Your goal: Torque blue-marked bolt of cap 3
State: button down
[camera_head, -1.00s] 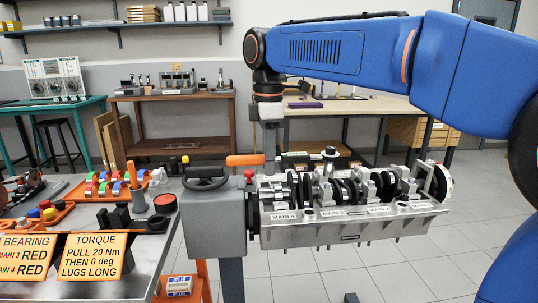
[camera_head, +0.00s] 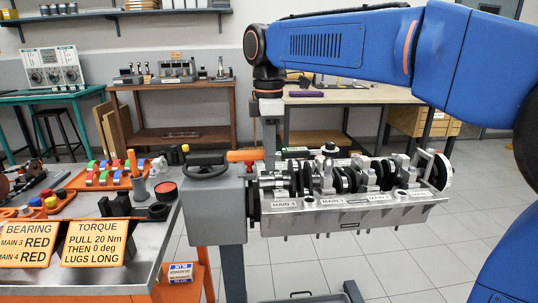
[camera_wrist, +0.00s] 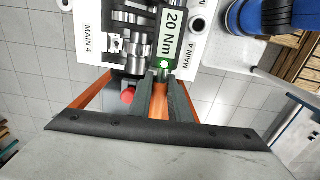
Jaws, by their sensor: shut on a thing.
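My gripper (camera_head: 268,146) is shut on the orange handle (camera_head: 243,156) of a torque wrench. The wrist view shows my gripper (camera_wrist: 160,98) with the orange handle (camera_wrist: 159,108) between its fingers. The wrench display (camera_wrist: 171,35) reads 20 Nm on green and white. The wrench lies roughly level over the near end of the engine block (camera_head: 350,218), its head toward the caps. A MAIN 4 label (camera_head: 284,204) shows at the block's left end; the label to its right (camera_head: 330,202) is too small to read surely. I cannot make out the blue-marked bolt or whether the socket touches a bolt.
The grey engine stand (camera_head: 215,205) with a black handwheel (camera_head: 207,166) is left of the block. A parts table (camera_head: 100,281) with an orange rack and signs, one reading TORQUE, PULL 20 Nm, THEN 0 deg, is at left. Open floor (camera_head: 430,260) lies at lower right.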

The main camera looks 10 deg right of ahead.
jog(key=shift+f, duration=0.95)
dwell(1.2)
jog(key=shift+w, duration=0.2)
dwell(0.3)
jog(key=shift+w+m, duration=0.55)
jog(key=shift+m, duration=0.05)
jog(key=shift+w, duration=0.2)
jog(key=shift+w+d+m, duration=0.1)
jog(key=shift+w+m, duration=0.5)
jog(key=shift+w, duration=0.15)
dwell(0.5)
jog(key=shift+w, duration=0.1)
jog(key=shift+w+d+m, duration=0.15)
jog(key=shift+w+m, duration=0.35)
jog(key=shift+w, duration=0.1)
